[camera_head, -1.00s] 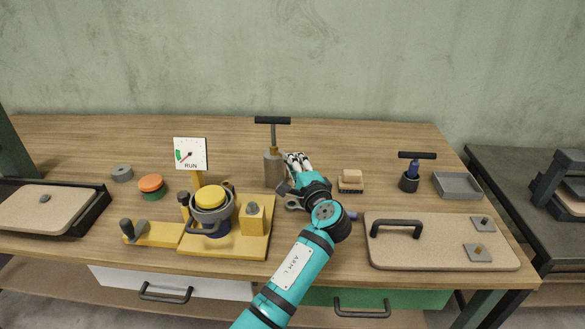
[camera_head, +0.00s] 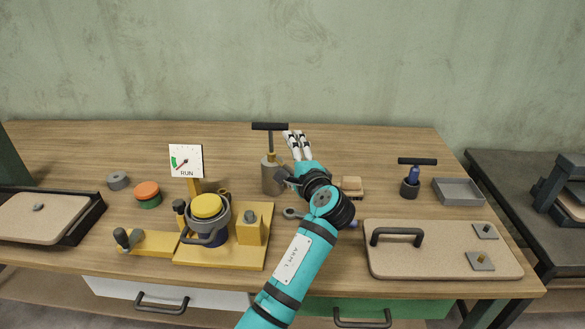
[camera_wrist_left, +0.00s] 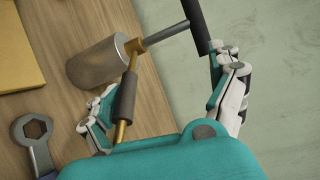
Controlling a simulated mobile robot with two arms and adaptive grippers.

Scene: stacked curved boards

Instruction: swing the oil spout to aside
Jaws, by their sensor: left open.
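The oil can (camera_head: 270,180) is a grey cylinder with a brass collar and a black T-handle (camera_head: 268,127) on a rod; it stands upright on the bench. In the left wrist view its body (camera_wrist_left: 97,64) shows with the spout (camera_wrist_left: 126,92), a thin brass tube with a dark sleeve, running from the collar toward my palm. My left gripper (camera_head: 297,140) is open just right of the can. In the wrist view the spout lies between its fingers (camera_wrist_left: 160,95), closer to the left finger; contact cannot be told. My right gripper is not in view.
A yellow fixture with a pot (camera_head: 209,222) and a RUN gauge (camera_head: 186,160) stand left of the can. A wrench (camera_head: 292,213) and a brush (camera_head: 351,187) lie near my wrist. A handled board (camera_head: 445,257) lies right. The bench behind the can is clear.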

